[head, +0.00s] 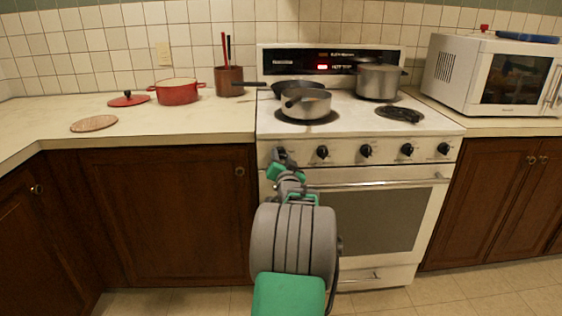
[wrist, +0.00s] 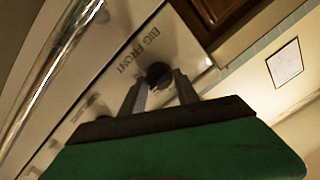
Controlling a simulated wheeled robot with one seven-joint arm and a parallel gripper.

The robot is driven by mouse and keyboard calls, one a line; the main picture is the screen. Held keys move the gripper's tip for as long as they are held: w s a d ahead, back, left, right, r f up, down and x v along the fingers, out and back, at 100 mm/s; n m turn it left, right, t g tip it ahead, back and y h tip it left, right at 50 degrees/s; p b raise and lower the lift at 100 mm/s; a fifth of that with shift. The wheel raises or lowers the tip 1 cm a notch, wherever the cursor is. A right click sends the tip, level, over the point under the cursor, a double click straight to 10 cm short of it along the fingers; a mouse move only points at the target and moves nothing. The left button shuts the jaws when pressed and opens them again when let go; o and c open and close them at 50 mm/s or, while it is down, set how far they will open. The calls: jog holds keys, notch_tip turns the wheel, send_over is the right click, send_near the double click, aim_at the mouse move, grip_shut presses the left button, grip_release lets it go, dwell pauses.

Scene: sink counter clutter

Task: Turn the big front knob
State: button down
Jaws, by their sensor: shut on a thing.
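The big front knob (wrist: 159,73) is a dark round knob on the stove's white front panel. The words "BIG FRONT" are printed beside it in the wrist view. My gripper (wrist: 161,80) has one finger on each side of the knob and is shut on it. In the head view my gripper (head: 281,158) is at the left end of the stove's knob row and hides this knob. The knob's pointer mark cannot be made out.
Several other black knobs (head: 366,151) sit to the right on the panel. The oven door handle (head: 380,184) runs just below. A saucepan (head: 306,104), a skillet (head: 287,88) and a pot (head: 378,82) stand on the stovetop. A white microwave (head: 460,75) is at the right.

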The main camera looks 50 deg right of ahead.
jog(key=shift+m, duration=0.7)
jog(key=c, duration=0.9)
grip_release()
jog(key=v, duration=0.8)
